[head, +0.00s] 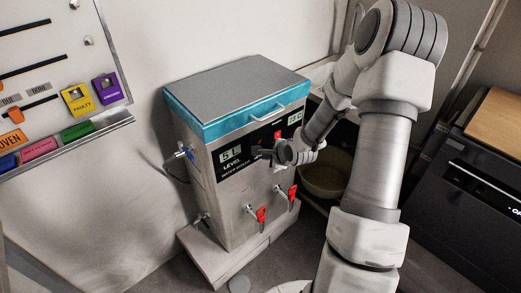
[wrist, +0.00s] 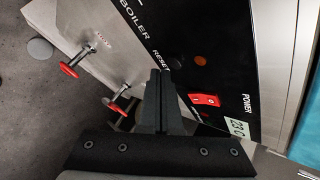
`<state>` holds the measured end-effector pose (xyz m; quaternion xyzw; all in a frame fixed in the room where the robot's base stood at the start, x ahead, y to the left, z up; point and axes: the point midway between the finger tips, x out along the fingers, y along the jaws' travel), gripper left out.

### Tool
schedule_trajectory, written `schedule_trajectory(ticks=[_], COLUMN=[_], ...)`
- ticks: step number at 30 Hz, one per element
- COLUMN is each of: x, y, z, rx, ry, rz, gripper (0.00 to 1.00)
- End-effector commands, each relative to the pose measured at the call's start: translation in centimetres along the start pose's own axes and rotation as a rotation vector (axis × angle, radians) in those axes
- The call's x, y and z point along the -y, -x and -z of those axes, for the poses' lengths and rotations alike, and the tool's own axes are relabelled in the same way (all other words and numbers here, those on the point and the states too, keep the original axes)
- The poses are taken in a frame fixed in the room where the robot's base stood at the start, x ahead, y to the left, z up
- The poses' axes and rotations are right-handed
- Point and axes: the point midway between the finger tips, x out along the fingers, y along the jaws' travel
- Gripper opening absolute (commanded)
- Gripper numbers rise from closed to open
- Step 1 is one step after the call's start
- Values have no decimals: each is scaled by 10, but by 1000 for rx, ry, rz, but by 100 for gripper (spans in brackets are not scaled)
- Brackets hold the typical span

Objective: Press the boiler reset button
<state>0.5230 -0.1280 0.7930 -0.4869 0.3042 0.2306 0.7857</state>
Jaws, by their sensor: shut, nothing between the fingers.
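The boiler (head: 232,205) is a steel box with a grey lid, a teal rim and a black front panel. In the wrist view the panel (wrist: 190,25) carries the words BOILER, RESET and POWER. A small dark round button (wrist: 171,60) sits beside the RESET label, with a dark reddish round spot (wrist: 200,60) next to it. A red switch (wrist: 205,99) is near POWER. My gripper (wrist: 160,72) is shut and empty, its tips close to the RESET label and button. I cannot tell whether they touch. In the head view my gripper (head: 264,152) is at the panel, hiding part of it.
Red-handled taps (head: 261,214) stick out below the panel and also show in the wrist view (wrist: 70,69). The boiler stands on a pale plinth (head: 218,266). A bin (head: 325,175) is on its right, a dark appliance (head: 465,190) farther right. A board with coloured tags (head: 65,75) hangs left.

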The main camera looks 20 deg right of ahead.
Motion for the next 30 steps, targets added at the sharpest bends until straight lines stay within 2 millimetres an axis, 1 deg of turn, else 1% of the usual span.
schedule_trajectory(ticks=[7,11,21,24,30], x=[-1,-4,-21,-24,-26], y=[1,8,31,35,35], z=[1,6,23,25,26], rx=[-1,-2,-2,-1,-1], ry=[-1,-2,-2,-1,0], rz=[0,0,0,-1,0], gripper=[0,0,0,0,0])
